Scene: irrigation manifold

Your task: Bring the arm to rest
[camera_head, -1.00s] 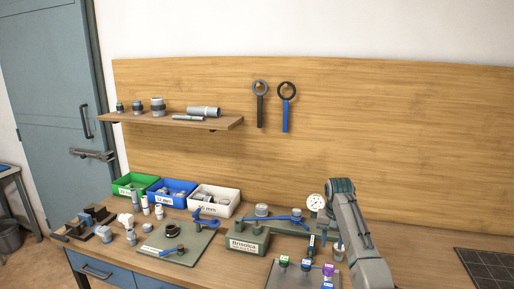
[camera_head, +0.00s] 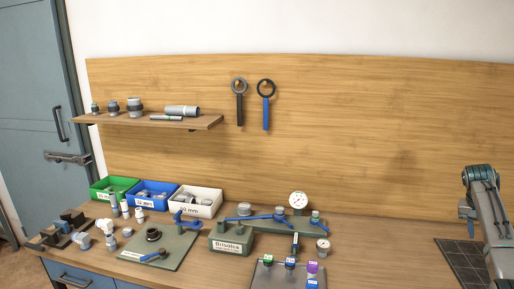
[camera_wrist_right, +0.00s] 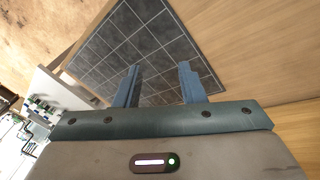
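My right arm (camera_head: 487,215) stands at the right edge in the head view, over the dark gridded mat (camera_head: 462,262). In the right wrist view my right gripper (camera_wrist_right: 160,80) has its two fingers apart, with nothing between them. The mat (camera_wrist_right: 108,40) lies beyond the fingertips, which are clear of it as far as I can tell. My left gripper is not in view.
A green manifold (camera_head: 231,241) with blue levers and a gauge (camera_head: 298,200) stands mid-bench. A grey valve block (camera_head: 262,277) is at the front. Green (camera_head: 103,194), blue (camera_head: 143,199) and white (camera_head: 207,210) bins stand left. Bench between manifold and mat is clear.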

